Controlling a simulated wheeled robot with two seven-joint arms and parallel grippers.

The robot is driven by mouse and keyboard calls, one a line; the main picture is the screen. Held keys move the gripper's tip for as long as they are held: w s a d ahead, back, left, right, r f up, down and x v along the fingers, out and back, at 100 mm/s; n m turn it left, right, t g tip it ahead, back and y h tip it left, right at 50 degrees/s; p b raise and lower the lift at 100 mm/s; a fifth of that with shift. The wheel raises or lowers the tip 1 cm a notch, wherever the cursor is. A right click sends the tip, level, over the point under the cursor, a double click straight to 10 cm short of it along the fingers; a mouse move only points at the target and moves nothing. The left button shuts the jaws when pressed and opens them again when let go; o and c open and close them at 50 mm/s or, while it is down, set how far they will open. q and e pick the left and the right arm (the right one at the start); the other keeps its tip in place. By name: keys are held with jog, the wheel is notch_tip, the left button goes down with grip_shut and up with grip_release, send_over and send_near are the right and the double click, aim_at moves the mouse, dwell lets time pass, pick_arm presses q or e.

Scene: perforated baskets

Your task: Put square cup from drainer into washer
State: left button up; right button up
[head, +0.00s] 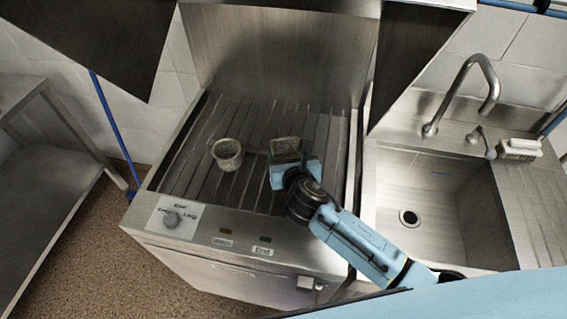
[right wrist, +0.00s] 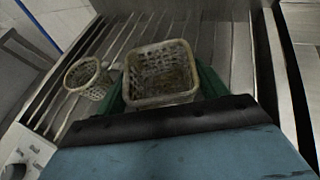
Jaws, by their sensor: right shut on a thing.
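The square cup (head: 286,146) is a perforated, greyish basket with a square rim. In the right wrist view the cup (right wrist: 160,73) sits upright between the green fingers of my right gripper (right wrist: 163,90), which is shut on it. In the head view my right gripper (head: 288,162) is over the right half of the washer's slatted rack, at the near side of the cup. The washer (head: 240,240) stands open, with its hood raised. I cannot tell whether the cup touches the slats. My left gripper is not in view.
A round perforated cup (head: 227,154) stands on the slats left of the square cup, with a gap between them; it also shows in the right wrist view (right wrist: 88,78). A sink (head: 440,200) with a tap (head: 480,85) is on the right. Slats behind the cups are clear.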

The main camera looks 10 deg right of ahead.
aim_at(287, 156)
notch_tip(287, 156, down, 4)
jog(key=shift+r+b, duration=0.1)
jog(key=shift+b, duration=0.55)
jog(key=shift+f, duration=0.25)
jog(key=shift+f, duration=0.2)
jog(key=o, duration=1)
jog(key=shift+c, duration=0.2)
